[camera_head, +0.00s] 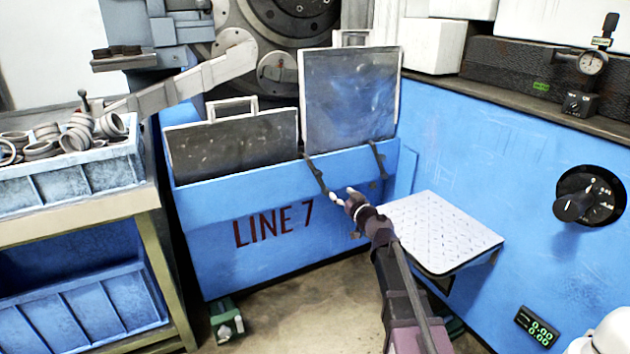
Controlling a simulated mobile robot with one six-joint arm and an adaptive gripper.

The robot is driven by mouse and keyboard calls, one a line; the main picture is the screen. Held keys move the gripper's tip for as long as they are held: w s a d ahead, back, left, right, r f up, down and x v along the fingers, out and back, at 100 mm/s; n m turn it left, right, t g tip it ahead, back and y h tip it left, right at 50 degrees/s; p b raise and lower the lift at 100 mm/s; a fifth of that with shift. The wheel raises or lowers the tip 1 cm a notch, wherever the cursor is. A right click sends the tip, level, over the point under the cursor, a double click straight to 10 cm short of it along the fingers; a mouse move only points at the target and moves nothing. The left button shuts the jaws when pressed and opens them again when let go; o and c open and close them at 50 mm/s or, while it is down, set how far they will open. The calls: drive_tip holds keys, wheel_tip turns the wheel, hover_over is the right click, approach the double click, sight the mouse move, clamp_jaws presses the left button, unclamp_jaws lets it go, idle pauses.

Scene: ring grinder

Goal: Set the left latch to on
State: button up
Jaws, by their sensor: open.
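Two dark strap-like latches hang over the front rim of the blue LINE 7 bin (270,262). The left latch (315,175) slants down and to the right across the bin's front. The right latch (378,160) is shorter. My gripper (341,194) is open, with its light fingertips at the lower end of the left latch. I cannot tell whether they touch it. Nothing shows between the fingers. The fingers may hide the latch's lowest tip. No on or off marking can be read on the latches.
A white textured step plate (440,231) juts out just right of my gripper. A bench at left holds a blue tray (70,180) of metal rings. Two dark panels (235,147) (350,97) stand in the bin. A black rotary knob (575,207) is on the blue wall at right.

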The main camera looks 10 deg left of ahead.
sight(320, 176)
drive_tip(key=shift+s+a, duration=0.1)
drive_tip(key=shift+a, duration=0.15)
drive_tip(key=x, duration=1.4)
clamp_jaws()
